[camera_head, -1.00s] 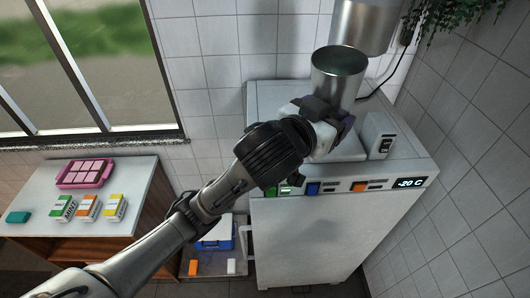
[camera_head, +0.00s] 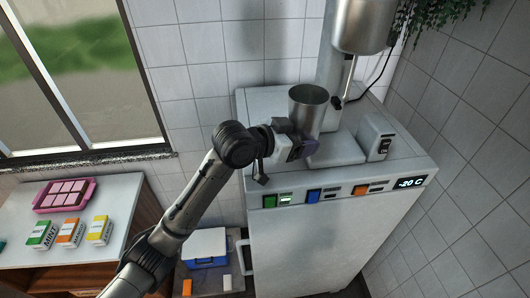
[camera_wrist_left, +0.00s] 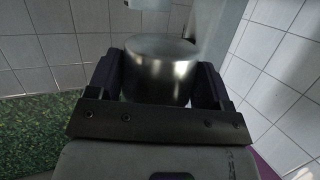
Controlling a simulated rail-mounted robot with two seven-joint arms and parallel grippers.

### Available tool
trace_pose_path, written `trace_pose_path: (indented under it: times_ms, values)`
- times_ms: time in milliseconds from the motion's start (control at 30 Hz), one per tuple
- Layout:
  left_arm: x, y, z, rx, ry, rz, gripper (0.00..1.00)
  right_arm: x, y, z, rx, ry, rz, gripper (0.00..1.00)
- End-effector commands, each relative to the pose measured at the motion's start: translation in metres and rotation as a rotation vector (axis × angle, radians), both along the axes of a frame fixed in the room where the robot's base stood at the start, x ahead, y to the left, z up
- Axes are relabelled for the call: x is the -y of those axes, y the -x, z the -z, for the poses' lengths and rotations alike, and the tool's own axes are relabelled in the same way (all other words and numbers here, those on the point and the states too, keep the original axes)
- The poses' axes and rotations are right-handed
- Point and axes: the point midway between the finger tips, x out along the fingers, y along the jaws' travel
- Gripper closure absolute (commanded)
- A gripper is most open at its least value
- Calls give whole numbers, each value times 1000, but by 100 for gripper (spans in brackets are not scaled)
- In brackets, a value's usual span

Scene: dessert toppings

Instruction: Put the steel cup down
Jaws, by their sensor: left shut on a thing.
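The steel cup (camera_head: 308,108) is upright above the top of the white machine (camera_head: 345,215), left of the hanging steel cylinder. My left gripper (camera_head: 296,143) is shut on the cup from the left side. In the left wrist view the cup (camera_wrist_left: 160,70) sits between the two dark fingers of the gripper (camera_wrist_left: 160,85). I cannot tell whether the cup's base touches the machine top. My right gripper is not in view.
A steel cylinder (camera_head: 364,25) hangs over the machine top, with a raised white pad (camera_head: 336,152) below it. A small switch box (camera_head: 376,138) stands right of the pad. A side table (camera_head: 108,200) at left holds a pink tray (camera_head: 92,193) and several small cartons.

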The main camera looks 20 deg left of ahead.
Motion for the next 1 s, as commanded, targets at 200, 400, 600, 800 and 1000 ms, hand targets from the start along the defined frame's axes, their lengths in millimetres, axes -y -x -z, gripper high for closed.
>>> trace_pose_path:
  times_ms: [200, 400, 600, 800, 1000]
  values:
    - [-40, -10, 22, -12, -6, -5, 93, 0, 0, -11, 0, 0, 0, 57]
    - [-77, -19, 44, -9, -6, -5, 93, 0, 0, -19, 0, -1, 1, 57]
    - [-100, -25, 59, -8, -5, -3, 93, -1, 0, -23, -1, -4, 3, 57]
    - [-109, -27, 66, -6, -6, -2, 93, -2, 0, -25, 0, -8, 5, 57]
    - [-109, -27, 87, -10, -3, -3, 93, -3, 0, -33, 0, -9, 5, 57]
